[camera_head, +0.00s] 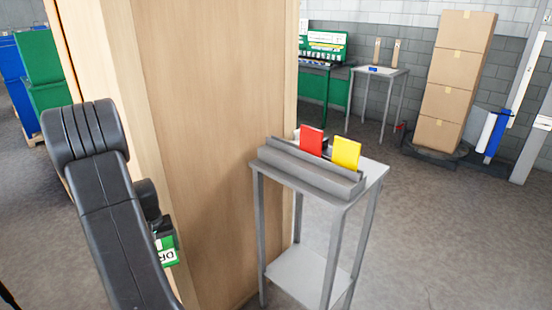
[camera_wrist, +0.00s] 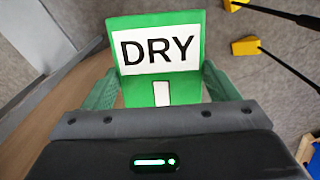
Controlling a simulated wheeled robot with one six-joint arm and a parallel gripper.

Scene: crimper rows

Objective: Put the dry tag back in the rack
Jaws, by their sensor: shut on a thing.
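The dry tag is a green card with a white panel reading DRY. In the wrist view the dry tag (camera_wrist: 160,75) stands upright in the picture between the fingers of my gripper (camera_wrist: 160,92), which is shut on it. In the head view the dry tag (camera_head: 167,252) shows low at left, partly hidden behind my arm. The rack (camera_head: 310,168) is a grey slotted bar on a small grey stand. It holds a red tag (camera_head: 312,140) and a yellow tag (camera_head: 346,152). My gripper is left of the rack, well apart from it.
A tall wooden panel (camera_head: 210,130) stands between my arm and the rack's stand (camera_head: 375,170). Stacked cartons (camera_head: 455,80), a small table (camera_head: 385,72) and a green bench (camera_head: 318,85) stand at the back. Green and blue bins (camera_head: 40,60) are at far left. Floor at right is clear.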

